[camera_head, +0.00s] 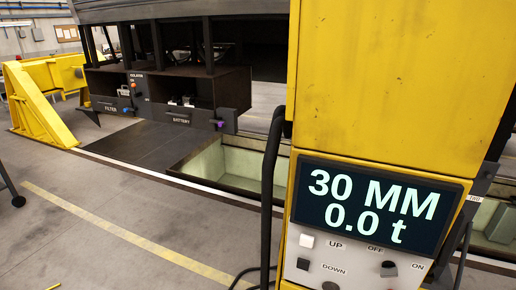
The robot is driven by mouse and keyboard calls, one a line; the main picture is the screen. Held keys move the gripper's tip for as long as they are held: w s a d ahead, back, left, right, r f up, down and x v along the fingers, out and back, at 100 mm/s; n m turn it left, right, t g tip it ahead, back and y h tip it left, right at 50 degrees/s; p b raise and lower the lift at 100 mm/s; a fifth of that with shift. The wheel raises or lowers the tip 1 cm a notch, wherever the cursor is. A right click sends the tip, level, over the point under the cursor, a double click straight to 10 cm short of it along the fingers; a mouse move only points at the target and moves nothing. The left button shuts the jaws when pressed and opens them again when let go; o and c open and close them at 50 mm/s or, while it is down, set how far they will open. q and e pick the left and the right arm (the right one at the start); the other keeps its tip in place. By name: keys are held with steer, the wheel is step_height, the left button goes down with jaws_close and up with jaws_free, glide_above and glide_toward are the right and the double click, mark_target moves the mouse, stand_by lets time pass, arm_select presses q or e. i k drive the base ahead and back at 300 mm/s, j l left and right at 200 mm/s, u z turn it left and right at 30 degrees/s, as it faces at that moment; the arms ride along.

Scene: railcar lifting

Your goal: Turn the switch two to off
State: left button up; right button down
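A yellow lifting column (400,80) stands close at the right. Its grey control panel (350,262) carries a dark rotary switch (389,269) below the word OFF and left of the word ON. Which way the switch points is too small to tell. No number two is readable by it, so I cannot tell if it is switch two. A small switch (133,84) also shows on the railcar (180,90) near the word ISOLATOR. Neither of my grippers is in view.
The column's display (376,207) reads 30 MM and 0.0 t. A white button (306,240) is beside UP. A thick black cable (271,190) hangs left of the panel. An open pit (232,160) lies behind it.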

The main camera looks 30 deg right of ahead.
mark_target(389, 269)
steer(key=z, duration=1.45)
